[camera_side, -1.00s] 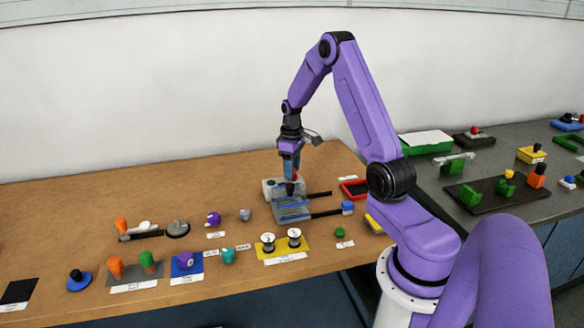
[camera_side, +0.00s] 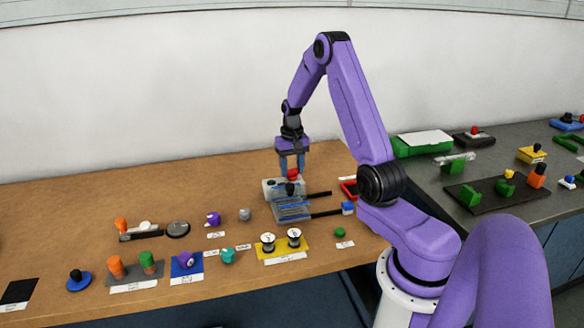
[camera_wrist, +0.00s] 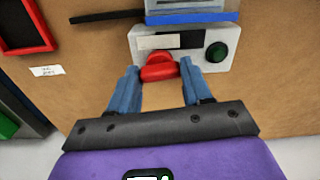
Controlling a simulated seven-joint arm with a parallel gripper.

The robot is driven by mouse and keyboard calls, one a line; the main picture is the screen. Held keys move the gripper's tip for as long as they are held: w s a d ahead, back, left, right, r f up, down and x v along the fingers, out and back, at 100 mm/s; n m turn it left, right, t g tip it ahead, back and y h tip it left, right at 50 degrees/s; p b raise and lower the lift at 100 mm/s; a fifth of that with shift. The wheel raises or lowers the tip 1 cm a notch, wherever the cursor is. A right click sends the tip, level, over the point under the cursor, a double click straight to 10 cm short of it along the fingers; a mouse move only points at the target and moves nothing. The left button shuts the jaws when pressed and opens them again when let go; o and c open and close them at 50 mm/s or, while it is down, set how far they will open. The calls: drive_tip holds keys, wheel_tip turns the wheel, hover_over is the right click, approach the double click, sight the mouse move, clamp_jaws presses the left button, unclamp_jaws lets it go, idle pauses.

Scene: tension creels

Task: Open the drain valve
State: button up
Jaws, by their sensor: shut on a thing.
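A red knob (camera_wrist: 159,68) stands on the front edge of a pale grey box (camera_wrist: 215,62), which also carries a dark green round knob (camera_wrist: 216,52). I take the red knob for the drain valve's handle; no label confirms it. In the side view the red knob (camera_side: 293,174) shows at the fingertips, above the box (camera_side: 270,188). My gripper (camera_wrist: 158,72) is shut on the red knob, its blue fingers one on each side of it. Finger contact is hard to see in either view. My gripper (camera_side: 292,168) points straight down in the side view.
A clear tray with blue strips (camera_side: 291,211) adjoins the box. Dark bars reach right from it, one ending in a blue block (camera_side: 348,208). A red-framed tray (camera_wrist: 22,25) lies nearby. Two spools on a yellow plate (camera_side: 282,253) stand in front. The wood behind the box is clear.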

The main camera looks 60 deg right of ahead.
drive_tip(key=shift+m, duration=0.4)
drive_tip(key=shift+w, duration=0.1)
drive_tip(key=o, duration=1.1)
drive_tip(key=shift+c, duration=0.2)
drive_tip(key=shift+r, duration=0.1)
wheel_tip(320, 180, up, 17)
drive_tip(key=shift+r, duration=0.15)
